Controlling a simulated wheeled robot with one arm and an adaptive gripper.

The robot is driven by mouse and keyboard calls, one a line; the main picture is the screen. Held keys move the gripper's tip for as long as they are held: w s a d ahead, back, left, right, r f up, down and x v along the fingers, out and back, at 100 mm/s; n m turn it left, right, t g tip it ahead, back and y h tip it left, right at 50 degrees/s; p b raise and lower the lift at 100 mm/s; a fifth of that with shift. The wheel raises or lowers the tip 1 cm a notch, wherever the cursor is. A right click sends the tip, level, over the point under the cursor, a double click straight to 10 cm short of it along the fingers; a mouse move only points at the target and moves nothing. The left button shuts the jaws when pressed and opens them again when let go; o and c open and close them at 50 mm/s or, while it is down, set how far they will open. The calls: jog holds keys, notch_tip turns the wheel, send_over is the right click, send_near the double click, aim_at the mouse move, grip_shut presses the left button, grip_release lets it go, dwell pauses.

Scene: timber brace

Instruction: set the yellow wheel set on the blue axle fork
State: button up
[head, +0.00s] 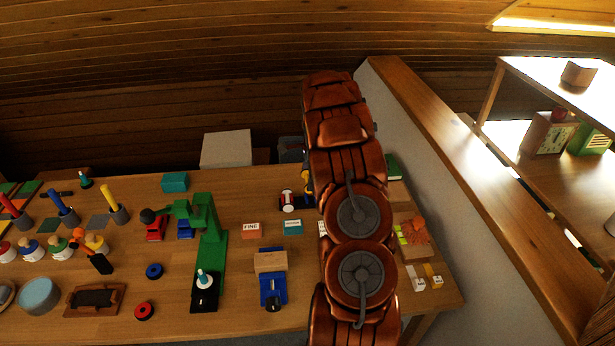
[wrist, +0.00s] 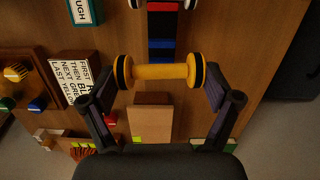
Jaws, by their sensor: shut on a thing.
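The yellow wheel set (wrist: 160,71), a yellow axle with a dark-rimmed wheel at each end, lies across my gripper (wrist: 162,92) in the wrist view. My gripper is shut on it, with one finger at each end wheel. A narrow blue part (wrist: 162,48), which looks like the blue axle fork, shows just beyond the axle, in line with a red part (wrist: 162,6). I cannot tell the height between axle and fork. In the head view, my arm hides most of this spot; a red part with pale wheels (head: 288,201) shows left of it.
A card with colour-order words (wrist: 74,79) and a teal card (wrist: 84,11) lie nearby. A wooden block (wrist: 151,117) is below the axle in the wrist view. A green crane-like stand (head: 211,235) stands left of my arm. A wood-topped partition (head: 450,140) borders the right.

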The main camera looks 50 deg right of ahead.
aim_at(311, 200)
jog(key=shift+s+d+f+m, duration=0.3)
jog(key=shift+d+f, duration=0.25)
jog(key=shift+f, duration=0.05)
jog(key=shift+f+b, duration=0.65)
jog(key=shift+f, duration=2.7)
jog(key=o, duration=0.9)
jog(key=shift+r, duration=0.15)
notch_tip(311, 200, up, 8)
jog(key=shift+f+p, duration=0.1)
jog(key=shift+p, duration=0.25)
